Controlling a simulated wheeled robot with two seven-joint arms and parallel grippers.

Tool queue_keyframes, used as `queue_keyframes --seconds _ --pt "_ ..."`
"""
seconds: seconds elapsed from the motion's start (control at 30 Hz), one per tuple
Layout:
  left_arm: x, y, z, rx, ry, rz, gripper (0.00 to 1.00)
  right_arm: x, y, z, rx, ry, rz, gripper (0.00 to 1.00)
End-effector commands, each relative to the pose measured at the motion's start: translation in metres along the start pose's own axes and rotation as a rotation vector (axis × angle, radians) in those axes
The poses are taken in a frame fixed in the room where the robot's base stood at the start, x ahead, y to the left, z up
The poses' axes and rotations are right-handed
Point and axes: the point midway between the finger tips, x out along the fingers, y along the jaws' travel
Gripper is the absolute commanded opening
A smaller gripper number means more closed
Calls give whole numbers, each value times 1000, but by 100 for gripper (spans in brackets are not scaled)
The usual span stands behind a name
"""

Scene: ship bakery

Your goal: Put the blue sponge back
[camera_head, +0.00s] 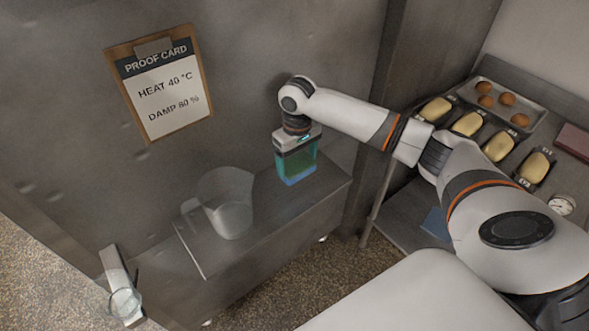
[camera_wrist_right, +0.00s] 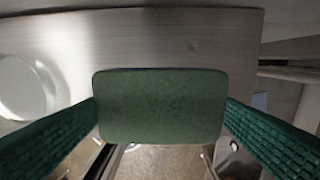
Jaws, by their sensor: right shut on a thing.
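My right gripper (camera_head: 297,172) is shut on the blue sponge (camera_head: 296,181), whose blue lower part shows between the fingers in the head view. In the right wrist view the sponge's flat green face (camera_wrist_right: 160,106) fills the space between the two green ribbed fingers. The gripper points down over the right part of a low steel ledge (camera_head: 262,222); whether the sponge touches the ledge is hard to tell. My left gripper is not in view.
A clear jug (camera_head: 229,205) stands on the ledge, left of the sponge. A proof card (camera_head: 160,82) hangs on the steel front above. At right, a counter holds several dough loaves (camera_head: 498,146) and a tray of buns (camera_head: 508,99). A blue item (camera_head: 437,223) lies below it.

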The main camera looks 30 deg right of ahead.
Motion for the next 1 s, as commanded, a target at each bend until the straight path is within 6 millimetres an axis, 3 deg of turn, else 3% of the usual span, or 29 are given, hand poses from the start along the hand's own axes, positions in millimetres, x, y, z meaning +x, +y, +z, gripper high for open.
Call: queue_keyframes --seconds 0.1,0.2,0.4,0.53,0.63,0.67,0.73,1.0 --pt "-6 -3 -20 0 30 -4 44 12 0 0 0 1 -1 63" --pt "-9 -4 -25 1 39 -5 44 22 0 0 0 2 0 63" --pt "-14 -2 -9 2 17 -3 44 49 0 0 -1 1 -1 63" --pt "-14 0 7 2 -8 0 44 54 0 0 -2 -1 -2 63" --pt "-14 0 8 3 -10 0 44 54 0 0 -3 1 -2 63" --pt "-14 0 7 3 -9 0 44 54 0 -1 -3 1 -2 86" --pt "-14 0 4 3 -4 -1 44 54 0 -1 -3 2 -2 98" --pt "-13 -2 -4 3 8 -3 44 52 0 0 -2 -1 -1 100"
